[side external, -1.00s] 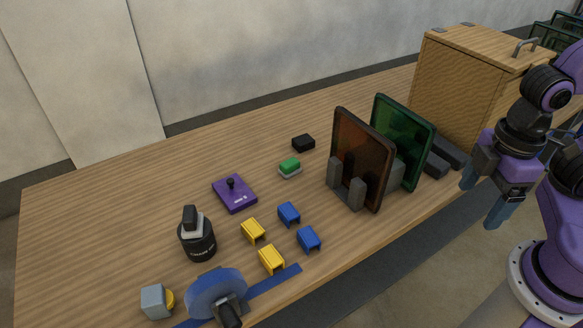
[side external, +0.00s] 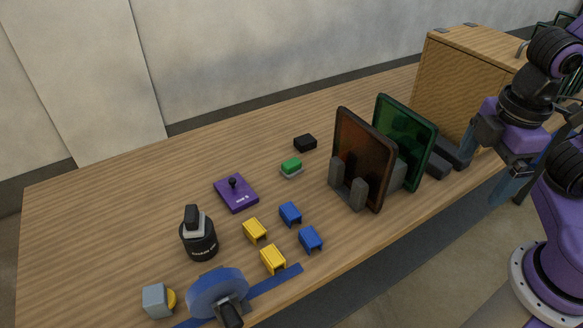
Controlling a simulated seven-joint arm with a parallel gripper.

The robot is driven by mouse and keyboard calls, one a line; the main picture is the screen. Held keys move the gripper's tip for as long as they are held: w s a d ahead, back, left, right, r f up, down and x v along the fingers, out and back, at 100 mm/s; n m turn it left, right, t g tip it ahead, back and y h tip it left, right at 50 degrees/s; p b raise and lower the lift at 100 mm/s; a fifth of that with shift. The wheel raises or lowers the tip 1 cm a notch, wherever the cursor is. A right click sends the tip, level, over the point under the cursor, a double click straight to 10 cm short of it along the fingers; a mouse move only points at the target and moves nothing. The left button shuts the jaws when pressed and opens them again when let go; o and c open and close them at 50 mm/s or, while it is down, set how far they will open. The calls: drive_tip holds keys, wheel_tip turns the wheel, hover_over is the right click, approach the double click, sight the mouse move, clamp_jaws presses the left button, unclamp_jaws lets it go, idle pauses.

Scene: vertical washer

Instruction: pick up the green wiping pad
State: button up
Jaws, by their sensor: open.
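The green wiping pad (side external: 291,163) is a small green block on a pale grey base, lying on the wooden table left of the upright panels. My gripper (side external: 484,170) is at the right, by the table's front right edge. Its two blue-grey fingers are spread apart with nothing between them. It is far from the pad, with both upright panels standing between them in the picture.
A brown panel (side external: 362,150) and a green panel (side external: 412,135) stand in grey holders. A wooden cabinet (side external: 460,85) is behind. A black block (side external: 305,143), purple plate (side external: 236,194), yellow and blue clips (side external: 291,213), and a dark round device (side external: 199,240) surround the pad.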

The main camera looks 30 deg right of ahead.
drive_tip(key=w+a+n+t+h, duration=0.2)
drive_tip(key=w+n+t+h, duration=0.35)
drive_tip(key=w, duration=1.15)
drive_tip(key=w+a+n+t, duration=0.4)
drive_tip(key=w+n, duration=0.3)
drive_tip(key=w, duration=0.1)
drive_tip(key=n+t+y, duration=0.2)
drive_tip(key=n+t, duration=0.1)
drive_tip(key=n, duration=0.4)
hover_over(293, 164)
drive_tip(key=s+a, duration=0.3)
drive_tip(key=s, duration=1)
wheel_tip(293, 164, down, 22)
drive_tip(key=shift+s+f, duration=0.1)
drive_tip(key=shift+f, duration=0.15)
drive_tip(key=shift+g, duration=0.25)
drive_tip(key=x, duration=1.1)
drive_tip(key=shift+f, duration=0.2)
drive_tip(key=shift+a+x, duration=0.15)
drive_tip(key=shift+x, duration=0.9)
drive_tip(key=shift+a+x, duration=0.2)
drive_tip(key=shift+x, duration=0.85)
drive_tip(key=shift+a+x, duration=0.15)
drive_tip(key=shift+x, duration=0.9)
drive_tip(key=shift+r, duration=0.1)
